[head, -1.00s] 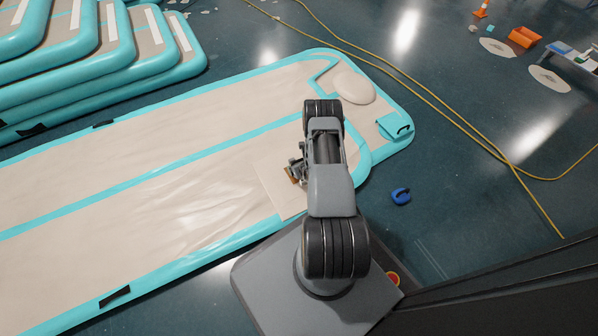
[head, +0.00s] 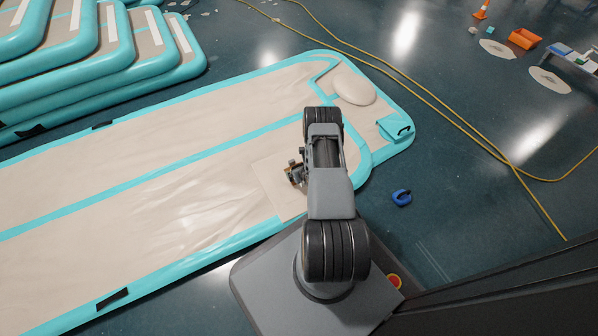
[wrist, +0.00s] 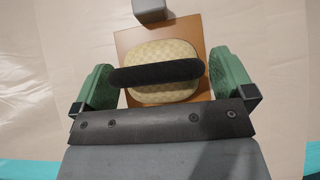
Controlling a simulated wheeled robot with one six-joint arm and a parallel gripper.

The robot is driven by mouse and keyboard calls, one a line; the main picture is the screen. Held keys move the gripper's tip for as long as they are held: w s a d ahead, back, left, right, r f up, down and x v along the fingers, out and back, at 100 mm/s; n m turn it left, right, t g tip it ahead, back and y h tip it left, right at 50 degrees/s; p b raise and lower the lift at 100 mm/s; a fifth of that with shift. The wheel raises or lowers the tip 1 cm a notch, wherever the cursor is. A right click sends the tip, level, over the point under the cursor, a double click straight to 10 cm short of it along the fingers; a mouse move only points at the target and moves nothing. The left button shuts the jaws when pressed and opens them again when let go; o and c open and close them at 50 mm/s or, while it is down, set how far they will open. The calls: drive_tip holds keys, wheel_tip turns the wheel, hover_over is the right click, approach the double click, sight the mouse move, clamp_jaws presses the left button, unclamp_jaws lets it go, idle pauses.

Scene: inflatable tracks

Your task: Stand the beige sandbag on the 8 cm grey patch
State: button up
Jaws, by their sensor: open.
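In the wrist view the beige sandbag (wrist: 160,58) lies on an orange-brown square (wrist: 195,28). A black strap-like handle (wrist: 157,73) runs across it. My gripper (wrist: 157,77) is open, with one green finger on each side of the bag and the strap ends close to the fingers. I cannot tell whether they touch. In the head view my gripper (head: 294,173) is mostly hidden by my arm, over a pale square sheet (head: 266,180) on the track. A grey block (wrist: 150,10) is cut off at the wrist view's top edge. I cannot pick out the grey patch for certain.
The beige inflatable track (head: 150,215) has turquoise edges. A pale rounded pad (head: 353,86) and a turquoise flap (head: 394,126) are at its far right end. A blue object (head: 401,198) lies on the floor, with yellow cables (head: 470,140) beyond. Stacked tracks (head: 120,55) stand upper left.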

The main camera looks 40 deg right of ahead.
drive_tip(key=shift+s+r, duration=0.1)
drive_tip(key=shift+r, duration=0.2)
drive_tip(key=p+v, duration=0.6)
drive_tip(key=v, duration=0.5)
drive_tip(key=w+a+r+n+y, duration=0.3)
drive_tip(key=a+r+n, duration=0.25)
drive_tip(key=r, duration=0.35)
drive_tip(key=w+a+r+n+y, duration=0.3)
drive_tip(key=a+r+n, duration=0.25)
drive_tip(key=r, duration=0.25)
drive_tip(key=w+a+r+n+y, duration=0.35)
drive_tip(key=a+r+n, duration=0.2)
drive_tip(key=r, duration=0.35)
drive_tip(key=s+a+r+n+g, duration=0.6)
drive_tip(key=s+a+r+n, duration=0.25)
drive_tip(key=r+n, duration=0.2)
drive_tip(key=s+d+r+n+h, duration=0.3)
drive_tip(key=s+r+n+h, duration=0.5)
drive_tip(key=s+n, duration=0.2)
drive_tip(key=shift+s+r+n, duration=0.3)
drive_tip(key=shift+s+n, duration=0.05)
drive_tip(key=shift+n, duration=0.15)
